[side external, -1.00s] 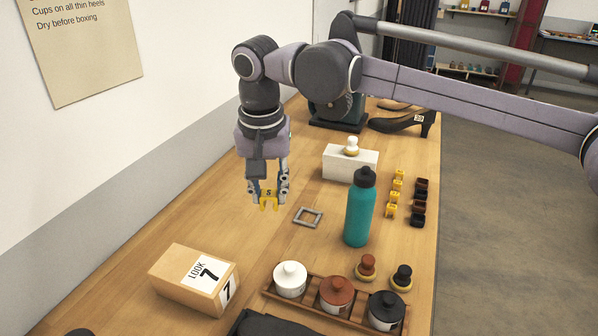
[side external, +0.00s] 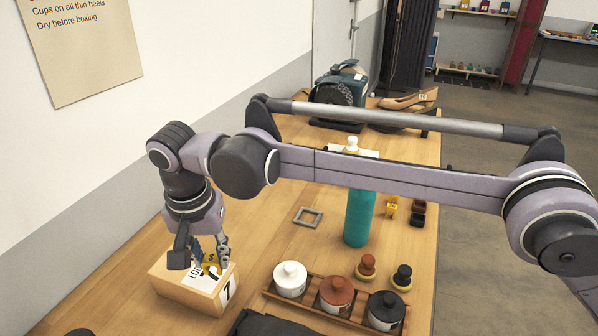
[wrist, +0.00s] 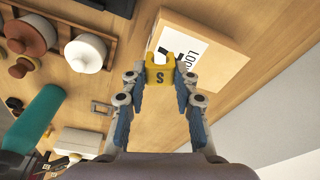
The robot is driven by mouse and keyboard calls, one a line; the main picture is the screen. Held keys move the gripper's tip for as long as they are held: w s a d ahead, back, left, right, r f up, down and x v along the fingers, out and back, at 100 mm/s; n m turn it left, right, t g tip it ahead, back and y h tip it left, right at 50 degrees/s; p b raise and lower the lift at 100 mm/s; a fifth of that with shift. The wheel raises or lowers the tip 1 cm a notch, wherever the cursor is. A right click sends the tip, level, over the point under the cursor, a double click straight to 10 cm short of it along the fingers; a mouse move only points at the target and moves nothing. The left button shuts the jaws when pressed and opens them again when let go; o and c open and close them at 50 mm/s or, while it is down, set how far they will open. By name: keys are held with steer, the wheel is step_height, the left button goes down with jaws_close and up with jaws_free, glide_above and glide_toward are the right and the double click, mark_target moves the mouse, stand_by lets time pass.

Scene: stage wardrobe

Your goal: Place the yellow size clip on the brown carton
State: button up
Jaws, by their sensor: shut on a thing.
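The brown carton (side external: 186,290) with a white label marked 7 sits at the front left of the bench; it also shows at the top of the wrist view (wrist: 222,32). My gripper (side external: 209,262) is shut on the yellow size clip (side external: 211,263), which is marked S. In the wrist view the clip (wrist: 160,74) sits between the fingertips, in front of the carton's label edge. The clip is over the carton's top in the side view. I cannot tell whether it touches the carton.
A wooden tray (side external: 325,310) with lidded pots lies right of the carton. A teal bottle (side external: 358,218) stands behind it, and a grey square frame (side external: 308,217) lies flat on the bench. Dark cloth (side external: 262,326) lies at the front edge. Bare bench lies behind the carton.

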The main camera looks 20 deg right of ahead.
steer(key=shift+f, duration=1.25)
steer(key=shift+f, duration=0.1)
steer(key=o, duration=0.7)
